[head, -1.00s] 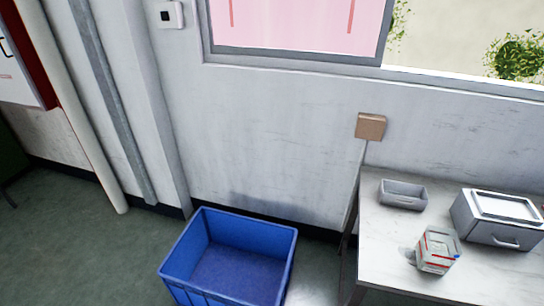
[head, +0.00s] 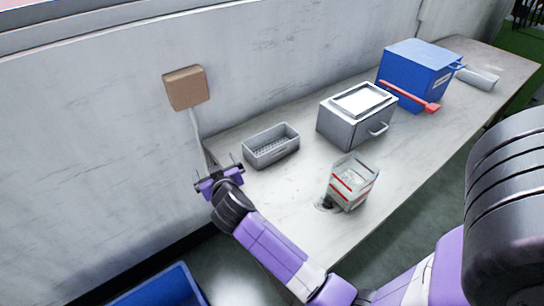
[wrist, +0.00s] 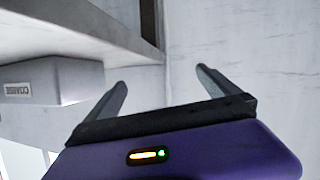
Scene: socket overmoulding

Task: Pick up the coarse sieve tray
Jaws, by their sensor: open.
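The coarse sieve tray (head: 258,158) is a small grey open tray with a perforated floor, standing on the near-left part of the white table. In the wrist view it is at the left, with a label reading COARSE (wrist: 17,89) on its end. My gripper (head: 217,172) is just left of the tray in the head view, near the table's left edge and apart from the tray. Its two fingers (wrist: 161,78) are spread, with only the wall visible between them.
A grey lidded box (head: 345,128), a red-striped clear container (head: 352,186), a blue box (head: 415,68) and a red-handled object (head: 408,97) stand on the table (head: 420,140). A brown wall box (head: 186,88) is above the gripper. A blue bin (head: 160,288) is on the floor.

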